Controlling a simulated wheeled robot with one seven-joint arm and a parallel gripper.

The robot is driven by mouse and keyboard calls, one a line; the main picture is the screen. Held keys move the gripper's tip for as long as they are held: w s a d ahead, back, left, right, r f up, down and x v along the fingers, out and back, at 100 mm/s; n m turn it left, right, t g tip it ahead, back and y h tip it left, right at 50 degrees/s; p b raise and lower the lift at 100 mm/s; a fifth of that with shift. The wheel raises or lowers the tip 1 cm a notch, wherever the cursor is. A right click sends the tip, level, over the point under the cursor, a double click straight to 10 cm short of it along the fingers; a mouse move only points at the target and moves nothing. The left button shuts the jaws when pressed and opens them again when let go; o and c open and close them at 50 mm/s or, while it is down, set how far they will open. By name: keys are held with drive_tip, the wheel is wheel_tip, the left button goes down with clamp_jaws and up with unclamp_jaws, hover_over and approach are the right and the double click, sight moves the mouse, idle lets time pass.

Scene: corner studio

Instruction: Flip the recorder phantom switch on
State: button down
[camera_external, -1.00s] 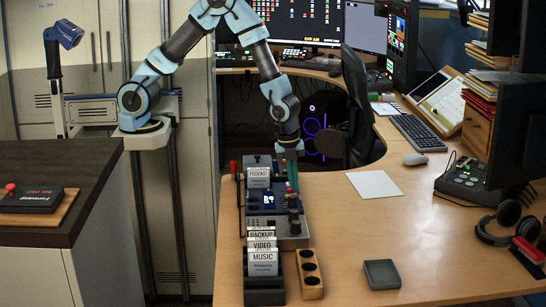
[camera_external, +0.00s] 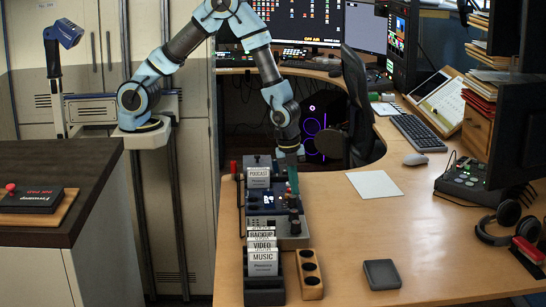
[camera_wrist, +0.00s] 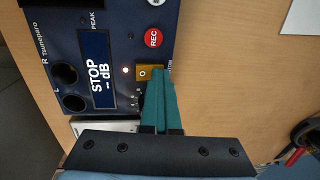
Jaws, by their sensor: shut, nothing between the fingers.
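The recorder (camera_external: 262,222) sits on the desk between the rows of labelled cases; its dark blue panel (camera_wrist: 112,20) fills the upper left of the wrist view. Its display (camera_wrist: 98,72) reads "STOP -- dB". An amber rocker switch (camera_wrist: 143,72) with an "O" mark showing lies below the red REC button (camera_wrist: 154,37) in the wrist view, beside a small lit lamp (camera_wrist: 125,70). My gripper (camera_wrist: 158,78) is shut and empty, its teal fingertips right at the switch's edge; I cannot tell whether they touch. It also shows over the recorder in the external view (camera_external: 294,190).
Labelled cases stand behind (camera_external: 258,177) and in front (camera_external: 263,262) of the recorder. A wooden block with holes (camera_external: 310,275) is at front right. A paper sheet (camera_external: 374,184) and a dark square pad (camera_external: 381,274) lie to the right, with clear desk between.

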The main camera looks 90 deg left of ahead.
sight(287, 194)
drive_tip(key=shift+s, duration=0.75)
drive_tip(key=shift+r, duration=0.1)
drive_tip(key=shift+r, duration=0.1)
drive_tip(key=r+p, duration=0.4)
drive_tip(key=shift+s+r, duration=0.25)
drive_tip(key=shift+r, duration=0.05)
drive_tip(key=shift+r+b, duration=0.4)
wheel_tip(287, 194, up, 8)
drive_tip(key=s+b, duration=0.1)
drive_tip(key=shift+r, duration=0.15)
drive_tip(key=shift+s, duration=0.1)
